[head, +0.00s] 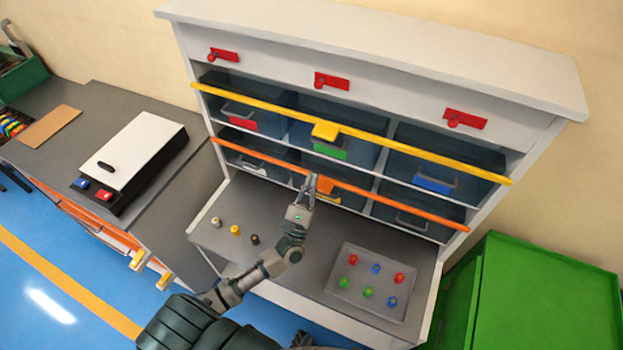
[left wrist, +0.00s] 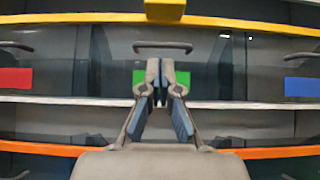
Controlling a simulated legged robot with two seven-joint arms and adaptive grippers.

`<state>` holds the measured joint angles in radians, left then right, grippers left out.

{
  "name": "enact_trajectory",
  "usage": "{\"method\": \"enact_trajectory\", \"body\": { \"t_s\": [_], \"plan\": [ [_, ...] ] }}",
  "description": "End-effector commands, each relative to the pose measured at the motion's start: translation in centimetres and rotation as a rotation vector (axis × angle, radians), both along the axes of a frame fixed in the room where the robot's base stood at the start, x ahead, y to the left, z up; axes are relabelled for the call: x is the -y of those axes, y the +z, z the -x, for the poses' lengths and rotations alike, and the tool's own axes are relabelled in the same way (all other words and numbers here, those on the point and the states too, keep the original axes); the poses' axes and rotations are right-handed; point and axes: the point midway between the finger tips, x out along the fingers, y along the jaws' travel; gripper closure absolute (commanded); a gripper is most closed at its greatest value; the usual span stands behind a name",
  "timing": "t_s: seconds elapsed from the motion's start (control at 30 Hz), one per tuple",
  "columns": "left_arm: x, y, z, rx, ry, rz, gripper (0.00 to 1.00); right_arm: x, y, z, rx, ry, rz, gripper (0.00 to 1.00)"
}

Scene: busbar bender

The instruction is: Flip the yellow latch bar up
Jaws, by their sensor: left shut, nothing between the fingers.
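The yellow latch bar (head: 380,141) runs across the front of the upper row of drawers, with a yellow block (head: 325,130) at its middle. In the left wrist view the yellow bar (left wrist: 90,18) crosses the top, and its block (left wrist: 165,8) is partly cut off by the frame edge. My left gripper (head: 312,180) is shut and empty, in front of the cabinet near the orange bar's middle. In the left wrist view its fingertips (left wrist: 160,66) point up, below the yellow block and apart from it in the picture. My right gripper is not in view.
An orange bar (head: 400,207) crosses the lower drawers. The cabinet (head: 360,42) has red latches above. A tray (head: 338,287) with several coloured knobs lies on the shelf below, right of my arm. A green box (head: 540,300) stands right; a white-lidded device (head: 140,150) stands left.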

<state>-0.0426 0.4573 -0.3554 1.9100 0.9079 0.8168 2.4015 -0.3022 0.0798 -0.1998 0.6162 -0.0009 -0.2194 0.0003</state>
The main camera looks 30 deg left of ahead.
Motion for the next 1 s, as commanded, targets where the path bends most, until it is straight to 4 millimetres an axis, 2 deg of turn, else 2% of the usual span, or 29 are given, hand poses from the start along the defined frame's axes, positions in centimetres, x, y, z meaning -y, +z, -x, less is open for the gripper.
{"method": "enact_trajectory", "body": {
  "t_s": [0.03, 0.3, 0.5, 0.63, 1.0],
  "plan": [
    [-0.1, 1.4, -0.8, 0.005, 0.001, 0.001, 1.00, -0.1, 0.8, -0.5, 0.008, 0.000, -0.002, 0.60],
    [-0.2, 5.3, -4.8, 0.002, 0.001, 0.000, 1.00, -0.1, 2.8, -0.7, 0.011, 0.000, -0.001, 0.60],
    [-0.2, 8.0, -4.5, 0.000, 0.000, 0.000, 1.00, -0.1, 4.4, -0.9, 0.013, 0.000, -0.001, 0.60],
    [-0.2, 8.6, -4.5, 0.000, 0.000, 0.000, 1.00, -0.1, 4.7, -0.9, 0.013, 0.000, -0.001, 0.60],
    [-0.2, 8.7, -4.6, 0.000, 0.000, -0.001, 1.00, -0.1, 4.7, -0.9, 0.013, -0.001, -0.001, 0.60]
  ]
}}
